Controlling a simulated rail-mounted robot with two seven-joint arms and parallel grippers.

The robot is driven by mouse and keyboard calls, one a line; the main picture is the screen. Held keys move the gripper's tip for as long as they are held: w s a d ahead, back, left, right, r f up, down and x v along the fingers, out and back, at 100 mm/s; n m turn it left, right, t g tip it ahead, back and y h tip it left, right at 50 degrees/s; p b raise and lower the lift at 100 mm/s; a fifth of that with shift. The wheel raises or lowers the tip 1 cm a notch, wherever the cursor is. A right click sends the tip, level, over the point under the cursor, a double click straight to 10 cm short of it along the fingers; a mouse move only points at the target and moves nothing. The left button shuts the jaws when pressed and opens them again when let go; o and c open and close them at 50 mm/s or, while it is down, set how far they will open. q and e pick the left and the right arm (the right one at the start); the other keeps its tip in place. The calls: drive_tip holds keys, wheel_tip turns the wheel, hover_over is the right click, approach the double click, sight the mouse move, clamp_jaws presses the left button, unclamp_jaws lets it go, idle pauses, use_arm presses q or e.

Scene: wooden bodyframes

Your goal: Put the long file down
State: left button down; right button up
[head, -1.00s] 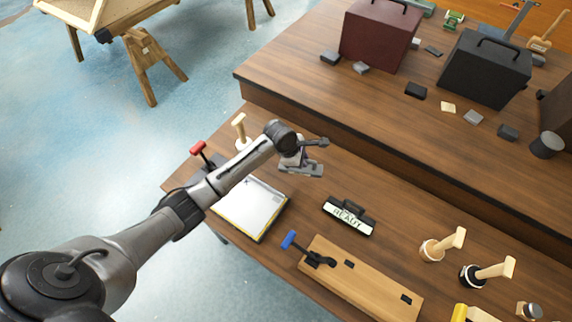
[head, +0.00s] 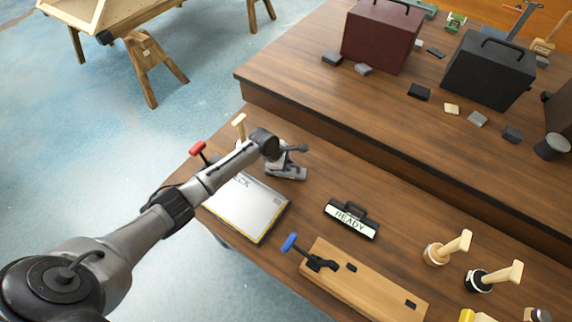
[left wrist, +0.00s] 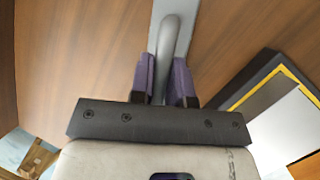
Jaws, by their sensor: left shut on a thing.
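The long file is a flat grey bar with a rounded grey handle (left wrist: 174,30). My left gripper (left wrist: 166,78) is shut on that handle, between its two purple fingers. In the head view the left gripper (head: 284,164) is at the left part of the front workbench, and the grey bar of the file (head: 290,174) shows under it. The bar is close above the wood or on it; I cannot tell which. My right gripper is not in view.
A white board (head: 248,208) with yellow edging lies just left of the file. A READY sign (head: 351,220) stands to the right. A wooden block with a blue-handled clamp (head: 365,283) lies nearer. A raised shelf (head: 370,125) rises behind. Bare wood lies between file and sign.

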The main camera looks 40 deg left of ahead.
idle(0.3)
use_arm(q)
drive_tip(key=c, duration=1.5)
unclamp_jaws()
drive_tip(key=shift+f, duration=0.15)
drive_tip(key=shift+c, duration=0.2)
drive_tip(key=o, duration=0.4)
drive_tip(key=shift+o, duration=0.2)
